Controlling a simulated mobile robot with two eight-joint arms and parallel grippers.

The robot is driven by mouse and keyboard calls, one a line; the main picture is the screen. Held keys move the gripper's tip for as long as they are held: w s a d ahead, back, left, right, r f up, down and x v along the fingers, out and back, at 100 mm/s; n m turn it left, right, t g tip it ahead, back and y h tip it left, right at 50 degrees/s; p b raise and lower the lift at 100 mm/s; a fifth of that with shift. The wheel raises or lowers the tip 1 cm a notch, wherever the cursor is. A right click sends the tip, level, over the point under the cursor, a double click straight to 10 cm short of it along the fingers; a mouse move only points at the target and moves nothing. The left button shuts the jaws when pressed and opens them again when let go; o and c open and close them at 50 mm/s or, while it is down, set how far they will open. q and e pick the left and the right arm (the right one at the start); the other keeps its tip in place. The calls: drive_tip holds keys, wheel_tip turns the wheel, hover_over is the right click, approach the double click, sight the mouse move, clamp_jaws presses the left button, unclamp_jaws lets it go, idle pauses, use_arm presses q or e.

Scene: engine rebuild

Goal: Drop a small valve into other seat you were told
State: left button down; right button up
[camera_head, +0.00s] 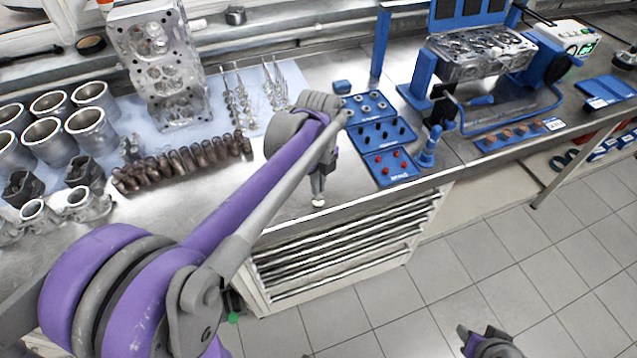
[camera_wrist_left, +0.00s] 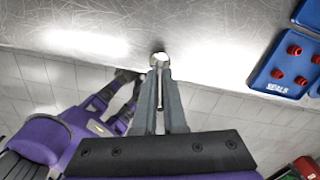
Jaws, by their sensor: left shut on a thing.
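My left gripper (camera_head: 318,192) is shut on a small valve (camera_head: 318,203) and holds it over the front edge of the steel bench, left of the blue trays. In the left wrist view the valve's pale round head (camera_wrist_left: 158,58) shows between the fingertips, with part of its stem between the fingers. A cylinder head (camera_head: 480,45) is held in a blue stand at the back right; its seats are too small to tell apart. My right gripper (camera_head: 487,342) is low over the floor at the bottom, its fingers unclear.
Blue trays (camera_head: 392,180) with red seals and other small parts lie right of my left gripper. Another cylinder head (camera_head: 155,60), cylinder liners (camera_head: 85,130) and a row of brown parts (camera_head: 185,162) fill the left.

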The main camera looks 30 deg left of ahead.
use_arm(q)
drive_tip(key=shift+f+b, duration=0.3)
drive_tip(key=shift+f, duration=0.25)
drive_tip(key=c, duration=0.9)
unclamp_jaws()
drive_tip(key=shift+r, duration=0.1)
wheel_tip(320, 180, up, 11)
drive_tip(key=shift+f+p, duration=0.15)
drive_tip(key=shift+p, duration=0.2)
drive_tip(key=s+d+f+n+t, duration=0.2)
drive_tip(key=s+f+n, duration=0.4)
drive_tip(key=n, duration=0.5)
drive_tip(key=s+d+f+n+t, duration=0.3)
drive_tip(key=s+d+f+n, duration=0.1)
drive_tip(key=s+f+n, duration=0.3)
drive_tip(key=s+n, duration=0.2)
drive_tip(key=n, duration=0.2)
drive_tip(key=shift+d+f+t, duration=0.2)
drive_tip(key=shift+d+t, duration=0.1)
